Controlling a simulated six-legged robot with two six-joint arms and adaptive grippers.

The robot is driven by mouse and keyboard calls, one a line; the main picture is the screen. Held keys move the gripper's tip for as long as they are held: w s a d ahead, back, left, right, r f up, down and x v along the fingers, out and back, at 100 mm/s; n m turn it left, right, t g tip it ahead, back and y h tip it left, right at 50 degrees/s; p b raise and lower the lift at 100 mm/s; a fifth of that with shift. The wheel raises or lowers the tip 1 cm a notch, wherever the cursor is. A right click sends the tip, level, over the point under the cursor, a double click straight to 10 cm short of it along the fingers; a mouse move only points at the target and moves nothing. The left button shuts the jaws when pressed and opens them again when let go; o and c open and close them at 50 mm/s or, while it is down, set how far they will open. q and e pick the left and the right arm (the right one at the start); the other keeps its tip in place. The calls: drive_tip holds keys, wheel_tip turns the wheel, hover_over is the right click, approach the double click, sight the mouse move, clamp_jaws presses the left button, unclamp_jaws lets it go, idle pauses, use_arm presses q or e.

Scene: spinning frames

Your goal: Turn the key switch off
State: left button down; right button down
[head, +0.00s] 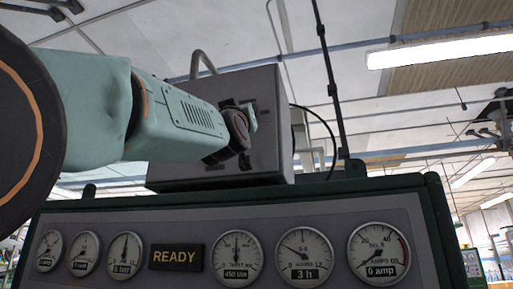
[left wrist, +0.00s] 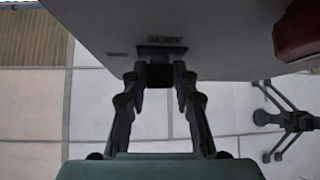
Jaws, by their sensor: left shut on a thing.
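The key switch (left wrist: 162,50) is on the face of a grey box, at the top middle of the left wrist view. Its dark key stands out from the plate between the fingertips of my left gripper (left wrist: 159,78). The fingers are shut on the key from both sides. In the head view the left arm reaches in from the left to the front of the grey box (head: 268,90); the arm hides most of the switch and the fingers. The small lettering by the switch is too blurred to read, and I cannot tell the key's position. My right gripper is in neither view.
Below the box is a panel with several round gauges (head: 236,257) and a lit READY sign (head: 177,257). A red rounded part (left wrist: 303,30) is on the box face at right in the left wrist view. A dark pole (head: 329,85) rises behind the box.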

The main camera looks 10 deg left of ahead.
use_arm(q)
drive_tip(key=shift+s+d+r+n+g+y+p, duration=0.15)
drive_tip(key=shift+n+g+y+p, duration=0.45)
drive_tip(key=shift+n+y, duration=0.85)
drive_tip(key=shift+s+a+r+n+g+y+p, duration=0.15)
drive_tip(key=shift+n+g+y+p, duration=0.25)
drive_tip(key=shift+n+y+p, duration=0.7)
drive_tip(key=shift+d+r+n+g+y+p, duration=0.15)
drive_tip(key=shift+n+g+y+p, duration=0.3)
drive_tip(key=shift+n+y, duration=1.3)
drive_tip(key=shift+n+h, duration=0.3)
